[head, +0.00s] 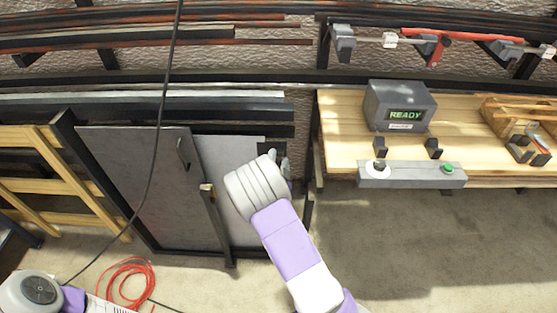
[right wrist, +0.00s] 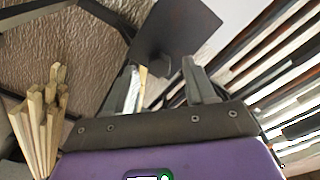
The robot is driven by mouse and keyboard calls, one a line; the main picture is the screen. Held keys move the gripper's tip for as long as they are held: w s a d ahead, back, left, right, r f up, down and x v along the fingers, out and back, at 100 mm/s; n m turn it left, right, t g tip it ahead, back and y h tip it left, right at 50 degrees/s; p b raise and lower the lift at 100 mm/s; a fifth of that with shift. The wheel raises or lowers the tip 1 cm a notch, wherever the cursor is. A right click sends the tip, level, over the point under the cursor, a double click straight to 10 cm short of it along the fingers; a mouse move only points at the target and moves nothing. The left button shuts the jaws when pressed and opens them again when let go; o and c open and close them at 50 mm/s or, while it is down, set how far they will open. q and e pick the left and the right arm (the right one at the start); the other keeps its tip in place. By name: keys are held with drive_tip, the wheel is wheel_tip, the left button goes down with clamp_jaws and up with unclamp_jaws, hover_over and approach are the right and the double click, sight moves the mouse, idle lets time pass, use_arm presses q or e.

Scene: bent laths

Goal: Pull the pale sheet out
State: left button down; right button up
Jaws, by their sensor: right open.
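The pale sheet (head: 222,154) stands upright in the floor rack in the head view, to the right of a darker grey sheet (head: 140,180). My right forearm and wrist hide part of its right side. My right gripper (head: 280,158) is at the sheet's upper right edge, mostly hidden behind my wrist. In the right wrist view the right gripper (right wrist: 160,70) is open, its two fingers apart. A thin white strip and a yellowish strip show beside the left finger; I cannot tell what they belong to. My left gripper is not in view.
A black rack post (head: 218,225) stands in front of the sheets. A wooden bench (head: 340,140) with a grey READY box (head: 400,105) is on the right. A black cable (head: 160,130) hangs across the rack. Red cable (head: 130,280) lies on the floor. Floor below the bench is clear.

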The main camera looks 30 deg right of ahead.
drive_tip(key=shift+w+d, duration=0.35)
drive_tip(key=shift+w, duration=0.15)
drive_tip(key=shift+c, duration=0.2)
clamp_jaws()
